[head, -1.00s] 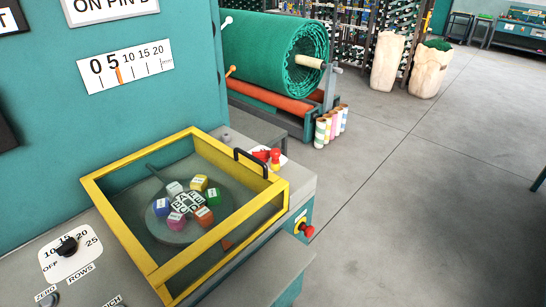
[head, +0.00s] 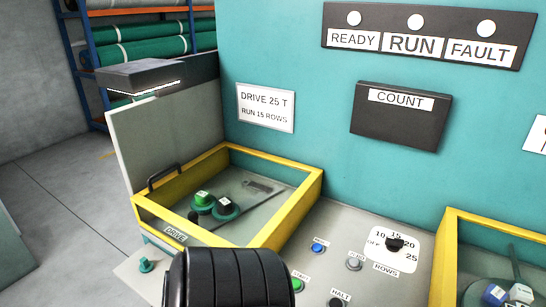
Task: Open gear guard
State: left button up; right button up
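A yellow-framed gear guard (head: 312,197) marked DRIVE sits on the grey machine top at the left of the head view. Its black handle (head: 165,178) is on its left side, and the frame looks lowered. Two green gears (head: 225,209) show inside it, one with a light-topped green block on it. Part of a second yellow-framed guard (head: 447,250) shows at the lower right, with coloured blocks inside. A black ribbed part of my arm covers the bottom middle, in front of the DRIVE guard. Neither gripper is in view.
A rows dial (head: 395,243) and several buttons, including a blue one (head: 319,247), lie between the guards. A grey upright panel (head: 150,145) and a dark ledge (head: 155,75) stand behind the DRIVE guard. Open floor (head: 50,200) lies at the left.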

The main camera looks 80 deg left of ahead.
aim_at(213, 240)
jog(key=u, duration=2.7)
